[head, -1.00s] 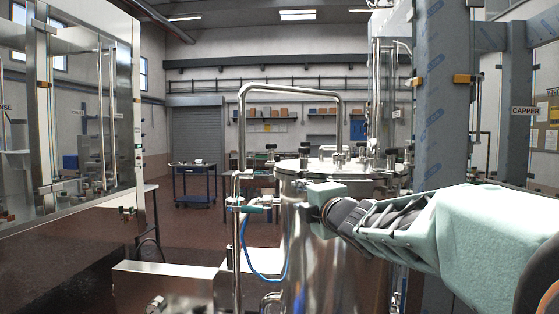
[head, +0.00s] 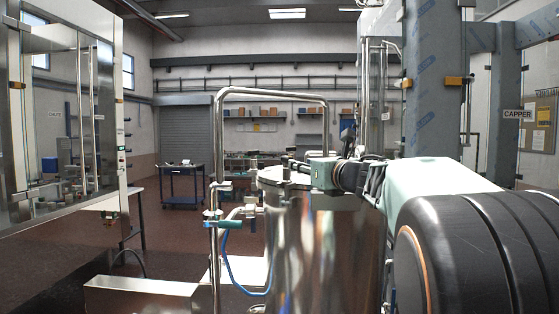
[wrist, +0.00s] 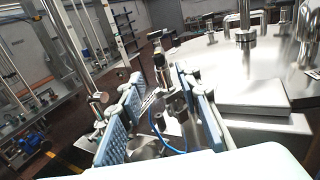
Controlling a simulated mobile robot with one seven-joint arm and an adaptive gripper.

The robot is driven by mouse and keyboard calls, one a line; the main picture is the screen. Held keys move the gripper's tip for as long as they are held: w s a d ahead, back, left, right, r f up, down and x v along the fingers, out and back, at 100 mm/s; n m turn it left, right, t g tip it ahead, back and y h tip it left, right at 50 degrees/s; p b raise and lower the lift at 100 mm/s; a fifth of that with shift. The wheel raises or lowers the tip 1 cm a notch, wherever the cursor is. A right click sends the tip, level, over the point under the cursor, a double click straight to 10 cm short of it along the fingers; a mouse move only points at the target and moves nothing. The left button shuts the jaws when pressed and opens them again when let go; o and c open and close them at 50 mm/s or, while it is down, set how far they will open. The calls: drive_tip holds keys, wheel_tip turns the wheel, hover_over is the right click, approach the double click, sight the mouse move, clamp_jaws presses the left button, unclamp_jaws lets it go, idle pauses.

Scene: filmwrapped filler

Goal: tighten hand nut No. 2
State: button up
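The steel tank (head: 318,245) stands in the middle of the head view, its round lid (head: 283,179) partly hidden by my gripper (head: 322,173). In the wrist view the lid (wrist: 210,55) fills the upper right. A hand nut with a dark top (wrist: 159,55) stands upright at the lid's edge, straight beyond the fingertips. I cannot read a number on it. The nut looks beyond the tips, not clasped. Another dark-topped nut (head: 253,164) shows at the lid's left in the head view.
A bent steel pipe (head: 218,140) rises left of the tank, with a teal-handled valve (head: 222,224) and a blue hose (head: 229,262). A steel upright (wrist: 246,22) stands on the lid. A wrapped grey column (head: 432,85) is behind my arm.

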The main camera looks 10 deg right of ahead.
sight(287, 162)
drive_tip(key=p+x, duration=0.3)
drive_tip(key=x, duration=0.6)
drive_tip(key=shift+w+a, duration=0.15)
drive_tip(key=shift+w, duration=0.15)
clamp_jaws()
